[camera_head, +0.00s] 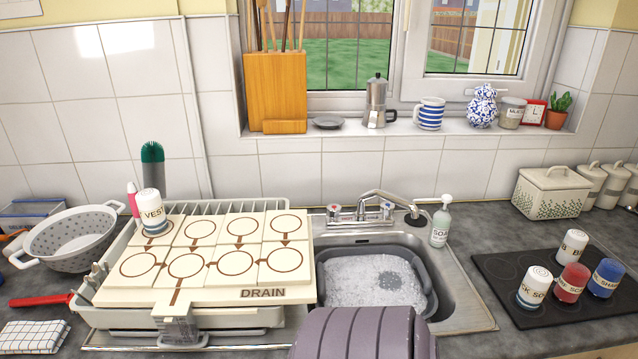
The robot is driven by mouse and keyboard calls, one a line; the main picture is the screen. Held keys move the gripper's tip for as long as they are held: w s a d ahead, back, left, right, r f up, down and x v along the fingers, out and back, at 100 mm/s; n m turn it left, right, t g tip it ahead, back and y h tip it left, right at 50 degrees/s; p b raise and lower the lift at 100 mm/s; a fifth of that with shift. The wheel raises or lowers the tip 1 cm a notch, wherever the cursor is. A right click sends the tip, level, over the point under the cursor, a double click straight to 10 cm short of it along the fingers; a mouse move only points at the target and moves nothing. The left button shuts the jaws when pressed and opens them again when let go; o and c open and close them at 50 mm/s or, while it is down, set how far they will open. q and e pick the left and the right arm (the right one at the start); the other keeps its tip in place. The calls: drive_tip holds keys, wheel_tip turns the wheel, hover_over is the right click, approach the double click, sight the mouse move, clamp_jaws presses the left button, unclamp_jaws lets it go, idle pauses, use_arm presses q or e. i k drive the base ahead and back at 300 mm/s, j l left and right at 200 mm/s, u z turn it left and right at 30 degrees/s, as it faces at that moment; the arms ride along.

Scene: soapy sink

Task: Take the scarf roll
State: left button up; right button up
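A red roll (571,283) stands upright on the black hob at the right. Its white label is partly readable as "RF SO", so it seems to be the scarf roll. A white roll (534,288) with a label ending in "CK SO" stands just left of it. A blue roll (607,278) stands to its right, and another white roll (572,247) stands behind it, partly hidden. A white roll labelled "VEST" (151,212) stands on the back left circle of the drain board (225,295). Neither of my grippers is in view.
The sink holds a grey basin (430,294) of suds, with a tap (380,197) and soap bottle (441,223) behind. A cream bread bin (550,192) stands behind the hob (500,268). A colander (72,238) is at left.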

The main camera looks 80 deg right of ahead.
sight(574, 277)
drive_tip(key=k+l+z, duration=0.1)
drive_tip(key=z, duration=3.8)
